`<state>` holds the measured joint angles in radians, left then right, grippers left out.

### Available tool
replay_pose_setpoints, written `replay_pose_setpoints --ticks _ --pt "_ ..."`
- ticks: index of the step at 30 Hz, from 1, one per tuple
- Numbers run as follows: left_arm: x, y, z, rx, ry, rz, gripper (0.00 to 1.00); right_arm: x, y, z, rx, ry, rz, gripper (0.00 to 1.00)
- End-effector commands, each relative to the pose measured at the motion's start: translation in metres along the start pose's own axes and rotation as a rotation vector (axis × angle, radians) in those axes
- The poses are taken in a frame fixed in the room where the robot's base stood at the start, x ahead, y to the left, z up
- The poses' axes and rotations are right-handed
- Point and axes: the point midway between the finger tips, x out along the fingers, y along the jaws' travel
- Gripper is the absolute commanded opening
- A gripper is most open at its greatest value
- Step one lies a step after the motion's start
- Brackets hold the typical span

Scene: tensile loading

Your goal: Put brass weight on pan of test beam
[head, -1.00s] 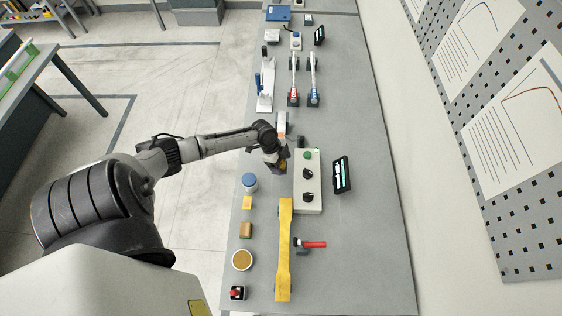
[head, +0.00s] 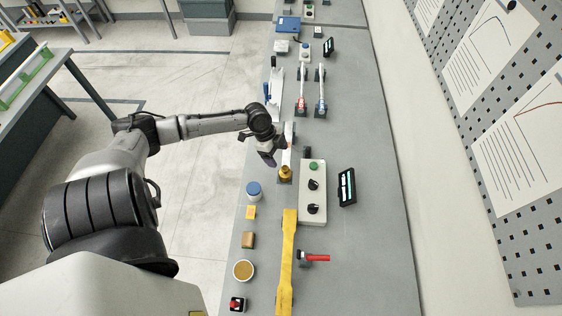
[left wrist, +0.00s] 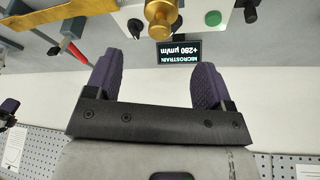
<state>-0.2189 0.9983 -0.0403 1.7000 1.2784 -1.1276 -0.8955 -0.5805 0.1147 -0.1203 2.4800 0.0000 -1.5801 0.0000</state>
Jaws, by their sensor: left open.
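The brass weight (head: 285,173) stands upright at the near end of the pale test beam (head: 288,136), left of the grey control box. A pan under it is not clearly visible, so I cannot tell exactly what it rests on. The weight also shows at the top of the left wrist view (left wrist: 160,18), beyond the fingertips. My left gripper (head: 275,154) is open and empty, just above and left of the weight and apart from it. Its two purple-padded fingers are spread in the left wrist view (left wrist: 156,65). My right gripper is not in view.
The control box (head: 313,205) has a green button and black knobs. A microstrain display (head: 347,187) stands right of it. A yellow dog-bone specimen (head: 288,260), a red-handled tool (head: 315,258) and a blue-lidded jar (head: 253,190) lie nearer. The bench's right strip is clear.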

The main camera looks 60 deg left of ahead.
Motion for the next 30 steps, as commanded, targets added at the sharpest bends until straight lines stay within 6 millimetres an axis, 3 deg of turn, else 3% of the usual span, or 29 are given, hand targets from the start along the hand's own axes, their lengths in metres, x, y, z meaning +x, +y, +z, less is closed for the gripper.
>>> replay_pose_setpoints --ticks 4,8,13,17,22,30 --pt "-0.010 0.002 0.000 0.001 -0.002 0.002 0.76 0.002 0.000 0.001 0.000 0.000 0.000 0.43" --pt "0.007 0.029 -0.004 -0.011 -0.016 0.027 0.76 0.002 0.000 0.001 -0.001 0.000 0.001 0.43" --pt "0.056 0.116 -0.027 -0.066 -0.065 0.053 0.76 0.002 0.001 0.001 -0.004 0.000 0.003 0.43" --pt "0.075 0.183 -0.055 -0.165 -0.094 0.009 0.76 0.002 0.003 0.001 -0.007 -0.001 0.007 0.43" --pt "0.069 0.242 -0.090 -0.359 -0.102 -0.102 0.76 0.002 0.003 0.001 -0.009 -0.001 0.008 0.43" --pt "0.037 0.278 -0.116 -0.641 -0.092 -0.256 0.76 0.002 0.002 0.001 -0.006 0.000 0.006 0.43"
